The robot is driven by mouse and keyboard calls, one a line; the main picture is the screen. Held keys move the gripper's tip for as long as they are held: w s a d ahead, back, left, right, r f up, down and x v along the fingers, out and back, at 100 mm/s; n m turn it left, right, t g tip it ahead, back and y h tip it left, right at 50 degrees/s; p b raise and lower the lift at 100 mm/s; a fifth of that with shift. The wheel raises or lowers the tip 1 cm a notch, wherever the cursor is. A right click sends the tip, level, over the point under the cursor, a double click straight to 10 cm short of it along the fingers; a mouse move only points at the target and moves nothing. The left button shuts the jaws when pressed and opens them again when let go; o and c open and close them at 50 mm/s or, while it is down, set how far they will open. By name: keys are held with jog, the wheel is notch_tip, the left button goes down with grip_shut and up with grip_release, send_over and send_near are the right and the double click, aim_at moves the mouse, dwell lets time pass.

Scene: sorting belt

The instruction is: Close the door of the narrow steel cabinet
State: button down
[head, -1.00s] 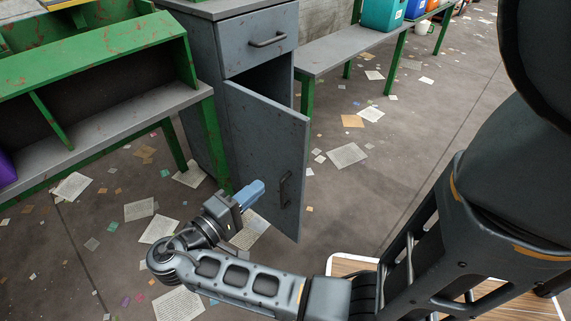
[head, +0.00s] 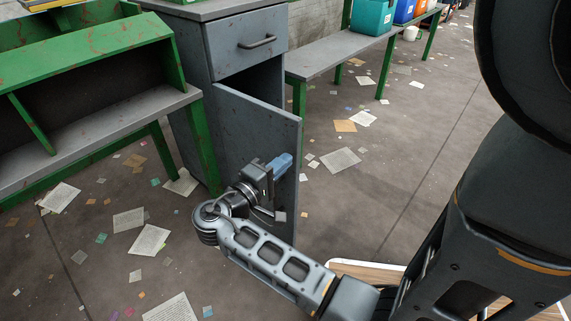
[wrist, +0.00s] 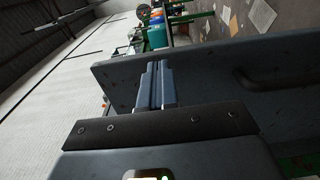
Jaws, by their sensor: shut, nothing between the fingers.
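The narrow steel cabinet (head: 188,62) is grey, with a closed drawer above a door compartment. Its door (head: 245,128) stands ajar, swung outward toward me, with a dark gap at its top. My gripper (head: 284,162) is shut and empty, with its blue fingers in front of the door's outer face near the free edge. In the wrist view the shut fingers (wrist: 156,84) point across the door panel (wrist: 213,72), and the door handle (wrist: 262,78) shows to the right. Whether the fingers touch the door, I cannot tell. My forearm and wrist hide the lower door.
A green shelf unit (head: 92,62) stands close on the left of the cabinet. A grey bench (head: 325,62) with coloured bins (head: 372,17) runs behind to the right. Scattered papers (head: 341,160) lie on the floor.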

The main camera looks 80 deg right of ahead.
jog(key=shift+x, duration=0.8)
